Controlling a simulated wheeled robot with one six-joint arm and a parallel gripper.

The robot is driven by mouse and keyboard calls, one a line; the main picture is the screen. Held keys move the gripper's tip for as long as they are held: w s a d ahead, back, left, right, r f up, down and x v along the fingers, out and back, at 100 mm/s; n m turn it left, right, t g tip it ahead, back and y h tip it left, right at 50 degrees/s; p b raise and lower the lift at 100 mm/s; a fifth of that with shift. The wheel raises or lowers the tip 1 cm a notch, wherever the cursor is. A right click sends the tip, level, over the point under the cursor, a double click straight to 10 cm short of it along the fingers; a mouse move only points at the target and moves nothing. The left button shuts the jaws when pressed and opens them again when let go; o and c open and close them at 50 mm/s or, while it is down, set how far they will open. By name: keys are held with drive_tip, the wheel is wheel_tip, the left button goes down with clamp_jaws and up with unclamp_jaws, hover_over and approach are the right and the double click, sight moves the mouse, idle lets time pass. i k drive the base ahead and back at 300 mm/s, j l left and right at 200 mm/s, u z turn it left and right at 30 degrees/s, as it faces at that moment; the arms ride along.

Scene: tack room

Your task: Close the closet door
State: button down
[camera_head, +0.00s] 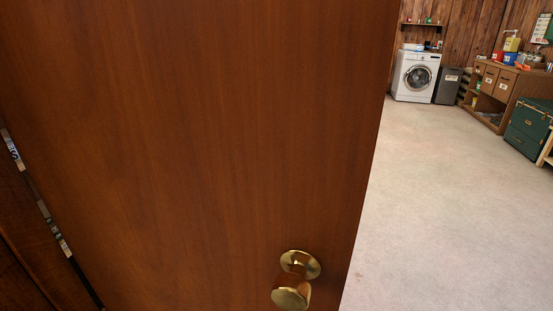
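The closet door (200,140) is a reddish-brown wooden panel that fills most of the left and middle of the head view. It stands open, with its free edge toward the right. A round brass knob (291,292) on a brass plate sits low near that free edge. The door's lower end is cut off by the picture. My gripper is not in view.
Pale floor (450,210) lies open to the right of the door. At the back stand a white washing machine (416,76) and a grey bin (448,86). A wooden cabinet (494,92) and a green chest (527,128) stand along the right.

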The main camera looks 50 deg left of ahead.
sight(185, 154)
drive_tip(key=k+u, duration=0.15)
drive_tip(key=u, duration=0.3)
drive_tip(key=k+j+u, duration=0.1)
drive_tip(key=u, duration=0.35)
drive_tip(key=k+j+u, duration=0.15)
drive_tip(key=u, duration=0.3)
drive_tip(key=i+j+u, duration=0.15)
drive_tip(key=u, duration=0.3)
drive_tip(key=i+u, duration=0.4)
drive_tip(key=k+j, duration=0.05)
drive_tip(key=k, duration=0.05)
